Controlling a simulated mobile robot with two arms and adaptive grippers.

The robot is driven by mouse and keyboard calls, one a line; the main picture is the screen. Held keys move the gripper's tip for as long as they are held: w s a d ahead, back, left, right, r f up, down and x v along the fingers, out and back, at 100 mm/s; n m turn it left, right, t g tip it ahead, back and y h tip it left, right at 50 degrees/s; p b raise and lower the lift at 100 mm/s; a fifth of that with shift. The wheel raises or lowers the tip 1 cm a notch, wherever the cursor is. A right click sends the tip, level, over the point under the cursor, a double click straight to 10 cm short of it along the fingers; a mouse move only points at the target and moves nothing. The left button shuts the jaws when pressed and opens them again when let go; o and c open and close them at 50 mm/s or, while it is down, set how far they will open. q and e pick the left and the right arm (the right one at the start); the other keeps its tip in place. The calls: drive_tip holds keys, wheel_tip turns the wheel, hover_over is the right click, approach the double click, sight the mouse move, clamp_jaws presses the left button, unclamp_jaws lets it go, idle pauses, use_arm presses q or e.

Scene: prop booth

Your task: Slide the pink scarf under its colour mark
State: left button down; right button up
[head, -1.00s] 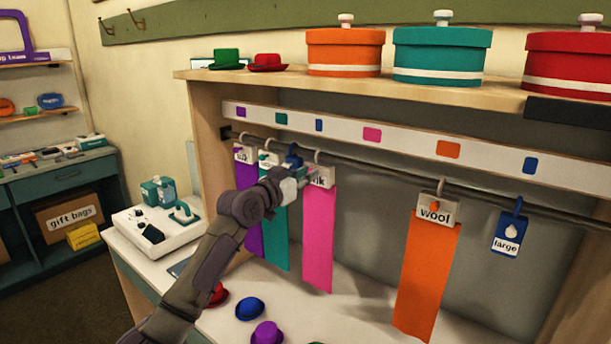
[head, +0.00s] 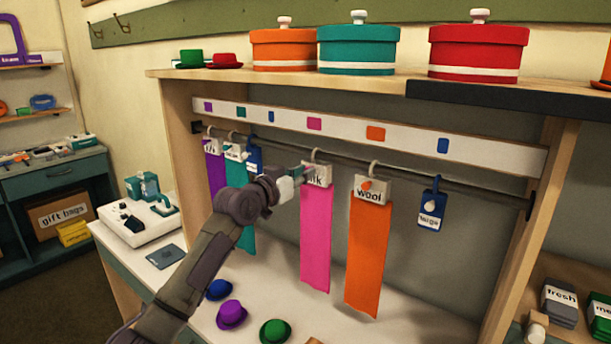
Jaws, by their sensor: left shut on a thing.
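The pink scarf (head: 316,240) hangs from a ring and a white card (head: 318,176) on the dark rail. The pink mark (head: 314,123) is on the white strip above, almost straight over the scarf's ring. My left gripper (head: 303,174) comes in from the left and is shut at the left side of the scarf's card, covering part of its lettering. The orange scarf (head: 367,255), with a card reading "wool", hangs close to the right, below the orange mark (head: 375,133). My right gripper is not in view.
Left along the rail (head: 400,178) hang a blue tag (head: 254,157), a teal scarf (head: 247,237) and a purple scarf (head: 213,175). A blue "large" tag (head: 431,210) hangs right of the orange scarf. Small hats, including a purple one (head: 231,314), stand on the counter below.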

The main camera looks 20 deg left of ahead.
use_arm(q)
drive_tip(key=c, duration=1.3)
unclamp_jaws()
drive_tip(key=shift+w+a+f, duration=0.1)
drive_tip(key=shift+w+a, duration=0.1)
drive_tip(key=shift+a, duration=0.3)
drive_tip(key=shift+c, duration=0.2)
drive_tip(key=shift+o, duration=1.3)
drive_tip(key=shift+d, duration=0.1)
drive_tip(key=v, duration=1.2)
drive_tip(key=shift+s+d, duration=0.2)
drive_tip(key=shift+d, duration=0.15)
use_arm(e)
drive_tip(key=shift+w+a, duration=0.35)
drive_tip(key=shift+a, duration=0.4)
